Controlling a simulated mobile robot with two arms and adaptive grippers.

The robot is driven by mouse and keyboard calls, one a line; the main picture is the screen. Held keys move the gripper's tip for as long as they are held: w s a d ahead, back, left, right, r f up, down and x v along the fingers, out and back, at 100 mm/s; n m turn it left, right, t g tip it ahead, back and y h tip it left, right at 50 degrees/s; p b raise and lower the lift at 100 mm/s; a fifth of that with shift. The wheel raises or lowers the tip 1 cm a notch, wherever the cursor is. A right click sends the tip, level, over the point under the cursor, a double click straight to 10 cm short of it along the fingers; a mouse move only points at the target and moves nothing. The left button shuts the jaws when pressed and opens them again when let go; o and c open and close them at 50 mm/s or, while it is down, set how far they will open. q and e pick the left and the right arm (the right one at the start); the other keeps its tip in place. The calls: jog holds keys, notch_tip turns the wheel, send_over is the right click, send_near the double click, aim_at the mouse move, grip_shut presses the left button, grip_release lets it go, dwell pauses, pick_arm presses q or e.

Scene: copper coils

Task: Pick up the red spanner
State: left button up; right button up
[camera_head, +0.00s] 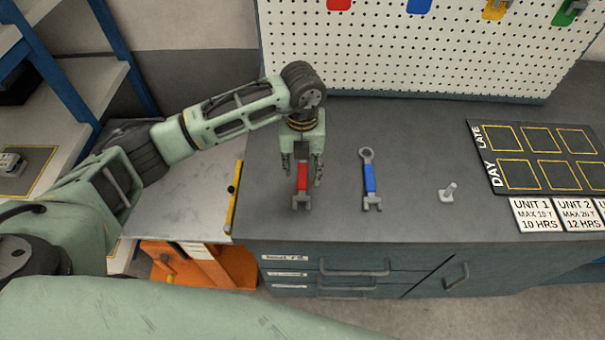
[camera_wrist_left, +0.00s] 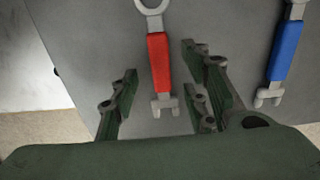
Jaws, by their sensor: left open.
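The red spanner (camera_head: 302,178) lies on the grey workbench top, its open jaw end toward the bench's front edge. Its upper part is hidden behind my left gripper in the head view. My left gripper (camera_head: 302,181) is open and points down over the spanner, with one finger to each side of it. In the left wrist view the red spanner (camera_wrist_left: 159,62) shows between the spread fingers of the left gripper (camera_wrist_left: 160,85), nearer the right finger. Nothing is held. My right gripper is not in view.
A blue spanner (camera_head: 369,180) lies to the right on the bench (camera_head: 410,222). A small light metal piece (camera_head: 448,192) and a dark marked board (camera_head: 478,136) are farther right. A pegboard (camera_head: 400,50) stands behind. Bare bench separates the two spanners.

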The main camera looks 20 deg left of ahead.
aim_at(302, 176)
pick_arm(q)
jog(key=shift+f, duration=1.4)
jog(key=shift+c, duration=0.4)
grip_shut()
